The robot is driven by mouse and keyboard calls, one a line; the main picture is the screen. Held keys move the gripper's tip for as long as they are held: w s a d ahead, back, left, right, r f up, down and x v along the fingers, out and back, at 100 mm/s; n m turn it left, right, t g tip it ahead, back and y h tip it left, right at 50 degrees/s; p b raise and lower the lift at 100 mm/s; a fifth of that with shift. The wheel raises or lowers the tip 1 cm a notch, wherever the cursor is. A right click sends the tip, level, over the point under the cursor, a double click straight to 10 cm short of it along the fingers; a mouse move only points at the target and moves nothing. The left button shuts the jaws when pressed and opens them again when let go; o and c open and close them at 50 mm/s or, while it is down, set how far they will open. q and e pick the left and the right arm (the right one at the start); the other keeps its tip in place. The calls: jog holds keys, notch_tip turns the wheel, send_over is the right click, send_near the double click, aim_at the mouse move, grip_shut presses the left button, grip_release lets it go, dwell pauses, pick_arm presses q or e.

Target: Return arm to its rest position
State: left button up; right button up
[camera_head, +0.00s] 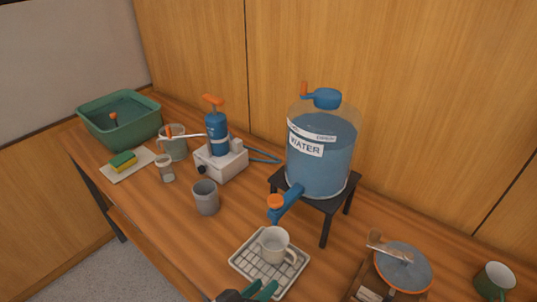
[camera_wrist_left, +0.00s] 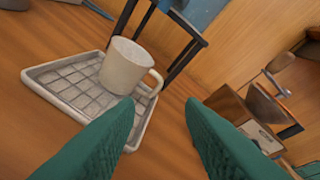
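My left gripper (camera_head: 260,292) shows at the bottom edge of the head view, just in front of the drip tray. In the left wrist view its two green fingers (camera_wrist_left: 160,125) are spread apart with nothing between them. A cream mug (camera_head: 275,245) stands upright on the wire-grid tray (camera_head: 240,263), under the orange-topped tap of the water dispenser (camera_head: 320,160). The mug also shows in the left wrist view (camera_wrist_left: 127,68), beyond the fingers and apart from them. My right gripper is in neither view.
The dispenser sits on a black stand (camera_head: 325,205). A grey cup (camera_head: 206,198), a burner with a blue canister (camera_head: 222,160), a glass jug (camera_head: 174,145) and a green basin (camera_head: 120,122) stand to the left.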

pick_arm(q)
jog(key=s+a+f+m+g+y, duration=0.1)
jog(key=s+a+f+g+y, duration=0.4)
jog(key=a, duration=0.4)
jog(key=s+a+f+m+g+y, duration=0.1)
jog(key=s+a+f+g+y, duration=0.15)
jog(key=s+a, duration=0.55)
notch_tip(320, 180, down, 26)
jog(key=g+b, duration=0.1)
jog(key=g, duration=0.1)
jog(key=s+a+f+g, duration=0.1)
jog(key=s+a+f, duration=0.2)
jog(key=s+f, duration=1.3)
jog(key=shift+s+a+f+m+y+b, duration=0.2)
jog(key=shift+f+m+y+b, duration=0.1)
jog(key=shift+m+y+b, duration=0.15)
